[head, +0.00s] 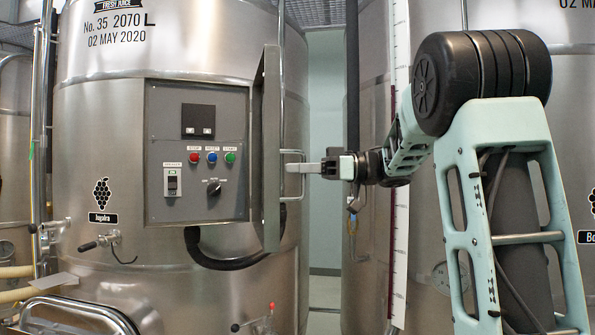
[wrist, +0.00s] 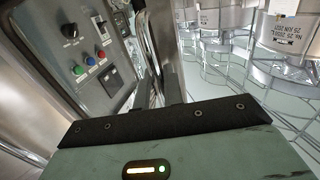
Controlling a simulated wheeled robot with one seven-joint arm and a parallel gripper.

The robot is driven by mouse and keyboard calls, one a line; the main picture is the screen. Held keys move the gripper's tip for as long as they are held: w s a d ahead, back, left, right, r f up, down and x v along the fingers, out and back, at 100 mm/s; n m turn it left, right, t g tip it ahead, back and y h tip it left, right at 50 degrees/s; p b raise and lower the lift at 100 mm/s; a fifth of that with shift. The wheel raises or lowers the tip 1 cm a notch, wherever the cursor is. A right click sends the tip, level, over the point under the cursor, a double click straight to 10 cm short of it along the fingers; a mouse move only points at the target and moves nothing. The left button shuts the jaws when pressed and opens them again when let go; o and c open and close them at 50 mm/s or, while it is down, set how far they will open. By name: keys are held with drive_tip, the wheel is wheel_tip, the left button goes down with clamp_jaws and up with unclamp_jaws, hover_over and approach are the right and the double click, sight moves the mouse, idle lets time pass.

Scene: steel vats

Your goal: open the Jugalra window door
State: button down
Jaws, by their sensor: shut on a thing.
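The vat with the grape label (head: 102,195) carries a grey control panel (head: 197,152). Its window door (head: 271,130) is swung out from the panel and shows almost edge-on at the panel's right side. A metal bar handle (head: 292,152) sticks out from the door's right face. My gripper (head: 300,168) reaches in from the right and is shut on this handle. In the wrist view the door (wrist: 164,42) stands just beyond my gripper (wrist: 160,92), with the panel (wrist: 98,58) uncovered to its left. The exact finger contact is partly hidden there.
The panel has red, blue and green buttons (head: 212,157) and a black knob (head: 214,188). A black hose (head: 225,263) hangs below it. Another steel vat (head: 440,220) stands close on the right, behind my arm. A gap with pale wall (head: 325,230) lies between the vats.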

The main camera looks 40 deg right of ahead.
drive_tip(key=c, duration=1.8)
unclamp_jaws()
drive_tip(key=shift+s+r, duration=0.15)
drive_tip(key=shift+s, duration=0.15)
drive_tip(key=shift+s+a+r, duration=0.1)
drive_tip(key=shift+s+r, duration=0.1)
drive_tip(key=shift+s, duration=0.2)
drive_tip(key=shift+w, duration=0.15)
drive_tip(key=shift+f, duration=0.1)
drive_tip(key=shift+b+v, duration=2)
drive_tip(key=shift+v, duration=6.65)
drive_tip(key=shift+w, duration=0.15)
